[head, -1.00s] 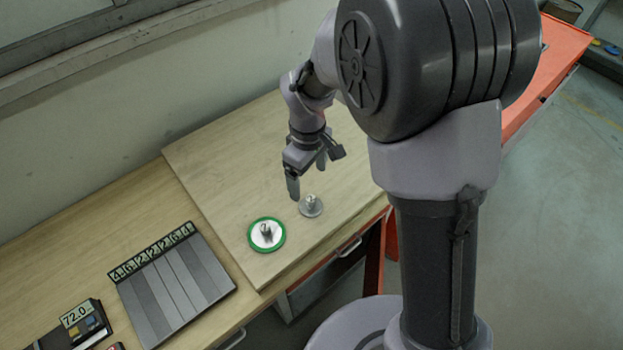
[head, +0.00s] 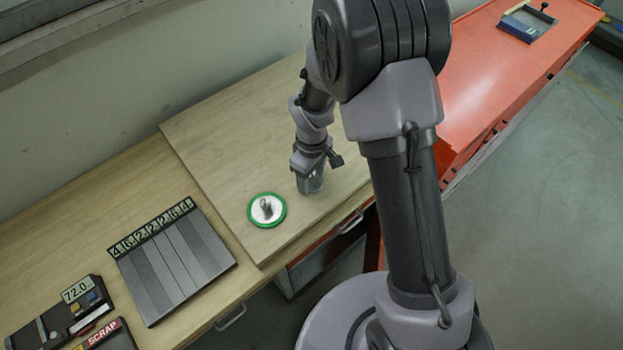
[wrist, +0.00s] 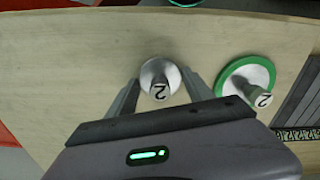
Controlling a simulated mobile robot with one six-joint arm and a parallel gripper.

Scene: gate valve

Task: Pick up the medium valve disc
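A plain grey metal valve disc (wrist: 160,68) with an upright stem marked 2 shows in the wrist view, lying on the wooden board. My gripper (wrist: 158,84) is open, with one finger on each side of this disc's stem. A gap shows between the stem and the fingers. In the head view my gripper (head: 312,188) points down over the grey disc and mostly hides it. A second disc with a green rim (head: 267,209) and a stem lies to the left on the board; it also shows in the wrist view (wrist: 246,80).
The raised wooden board (head: 215,150) is otherwise mostly clear. A dark grey striped plate with a number strip (head: 172,262) lies left, near a 72.0 display (head: 78,290) and a SCRAP sign (head: 103,333). A red bench (head: 500,75) stands at the right.

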